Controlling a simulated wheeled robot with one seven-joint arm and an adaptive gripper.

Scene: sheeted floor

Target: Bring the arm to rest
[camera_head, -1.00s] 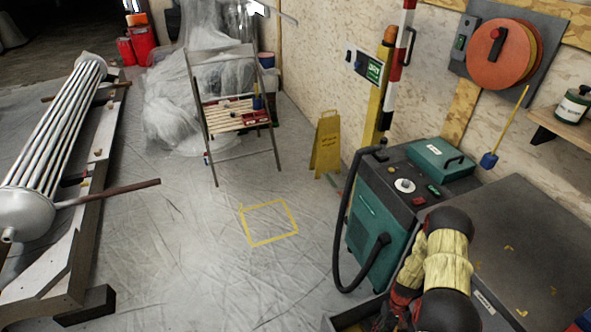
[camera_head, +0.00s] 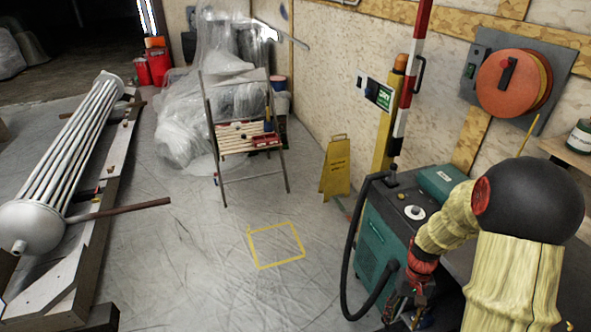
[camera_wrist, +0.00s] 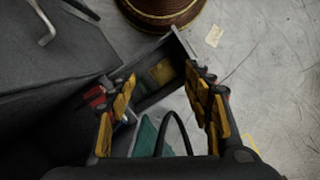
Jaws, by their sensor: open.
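My arm, in a yellow sleeve with black joints, stands raised and bent at the right of the head view. My gripper (camera_head: 408,306) is low at the end of it, in front of the teal machine (camera_head: 378,240). In the wrist view my gripper (camera_wrist: 165,100) shows two yellow-padded fingers spread wide apart. Nothing is held between them. Beyond the fingers lie a dark open tray (camera_wrist: 178,50) and part of a teal thing with a black handle (camera_wrist: 165,135).
A yellow floor sign (camera_head: 336,168) and a striped post (camera_head: 415,75) stand by the wall. A yellow taped square (camera_head: 276,262) marks clear sheeted floor. A tube bundle (camera_head: 75,150) lies at the left. A red reel (camera_head: 512,83) hangs at right.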

